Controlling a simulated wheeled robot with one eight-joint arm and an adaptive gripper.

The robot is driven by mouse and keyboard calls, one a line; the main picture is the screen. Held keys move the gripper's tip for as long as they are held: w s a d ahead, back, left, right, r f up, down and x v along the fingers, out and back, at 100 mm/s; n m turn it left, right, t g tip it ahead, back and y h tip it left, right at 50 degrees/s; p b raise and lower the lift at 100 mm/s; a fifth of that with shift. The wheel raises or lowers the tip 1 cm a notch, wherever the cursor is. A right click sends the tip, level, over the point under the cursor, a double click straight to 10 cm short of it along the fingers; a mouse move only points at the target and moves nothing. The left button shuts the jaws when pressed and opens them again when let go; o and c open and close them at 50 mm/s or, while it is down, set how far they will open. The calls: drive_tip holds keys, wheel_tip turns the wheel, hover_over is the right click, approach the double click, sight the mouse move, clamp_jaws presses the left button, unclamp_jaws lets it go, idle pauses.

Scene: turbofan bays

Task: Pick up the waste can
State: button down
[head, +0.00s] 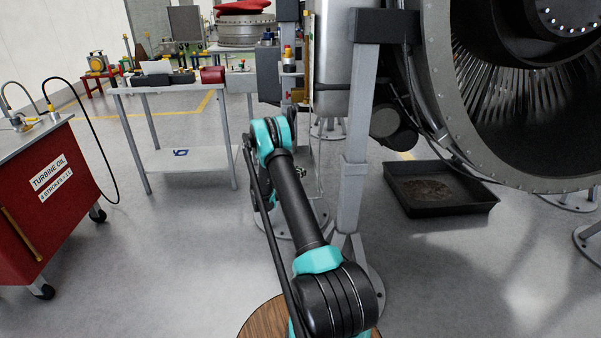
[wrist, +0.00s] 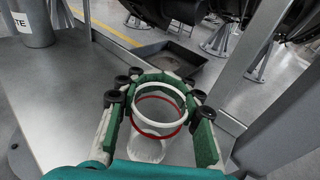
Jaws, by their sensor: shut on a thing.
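In the wrist view, my gripper (wrist: 160,80) is shut on a clear jar (wrist: 148,150) with a white rim and a red band. Its green fingers with black rollers curl around the jar's sides. I look down at its open top, and its lower part is partly hidden. A grey can (wrist: 36,22) stands upright at the upper left on a grey metal surface (wrist: 60,90), apart from my gripper. Its label is cut off and shows "TE", so I cannot be sure it is the waste can. In the head view, I cannot make out my gripper beyond my arm.
A black drip tray (head: 440,190) lies on the floor beneath the large engine (head: 430,60). A grey post (head: 352,150) stands close to my arm. A red turbine oil cart (head: 35,215) is at left and a workbench (head: 175,85) behind it. Floor between them is clear.

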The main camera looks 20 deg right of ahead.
drive_tip(key=shift+f, duration=0.15)
drive_tip(key=c, duration=1)
unclamp_jaws()
